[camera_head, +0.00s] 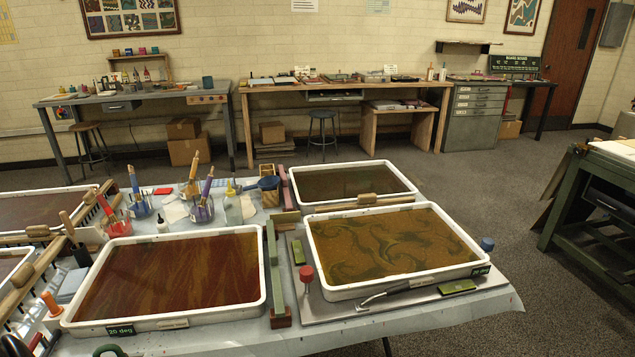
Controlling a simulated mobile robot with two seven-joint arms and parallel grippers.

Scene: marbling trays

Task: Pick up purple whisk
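A purple-handled tool (207,184), which looks like the purple whisk, stands tilted in a clear cup (203,212) at the back left of the near table. Its lower end is inside the cup and hard to make out. A tan wooden handle (193,168) stands in or behind the same cup. I cannot make out either of my grippers in the head view.
White-rimmed trays of marbled liquid, one reddish (262,285) and one golden (465,270), fill the table's front. A red-handled tool (107,208) is left. Grey floor (480,180) lies open behind.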

